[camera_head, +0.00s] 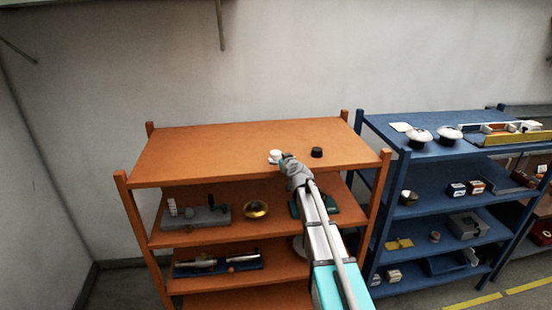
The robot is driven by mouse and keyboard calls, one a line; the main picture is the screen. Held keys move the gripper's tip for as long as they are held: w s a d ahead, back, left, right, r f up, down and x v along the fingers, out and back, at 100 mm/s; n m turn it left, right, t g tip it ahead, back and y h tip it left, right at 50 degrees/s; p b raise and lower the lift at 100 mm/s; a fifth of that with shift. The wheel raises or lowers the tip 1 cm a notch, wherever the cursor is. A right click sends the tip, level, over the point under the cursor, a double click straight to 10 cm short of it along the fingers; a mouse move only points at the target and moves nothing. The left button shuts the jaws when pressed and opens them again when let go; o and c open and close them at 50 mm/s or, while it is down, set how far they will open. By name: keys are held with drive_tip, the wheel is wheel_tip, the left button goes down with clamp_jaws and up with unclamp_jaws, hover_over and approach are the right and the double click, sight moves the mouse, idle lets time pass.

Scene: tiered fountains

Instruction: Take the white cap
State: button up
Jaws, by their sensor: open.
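A small white cap (275,154) sits on the top board of the orange shelf (200,156), near the middle. My gripper (286,160) is at the end of my arm, just right of and in front of the cap in the picture. It is open. The fingers are small and partly overlap the cap's right side, so I cannot tell whether they touch it. A small black cap-like object (316,152) stands on the same board to the right of my gripper.
Lower orange boards hold a grey block (206,217), a gold bowl (255,209) and a dark tray (200,268). A blue shelf (390,150) with pots and boxes stands to the right. The top orange board is clear on its left side.

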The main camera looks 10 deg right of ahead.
sight(278, 157)
drive_tip(key=shift+w, duration=0.15)
drive_tip(key=shift+b+x, duration=0.6)
drive_tip(key=shift+x, duration=1.9)
drive_tip(key=shift+f, duration=0.15)
drive_tip(key=c, duration=0.9)
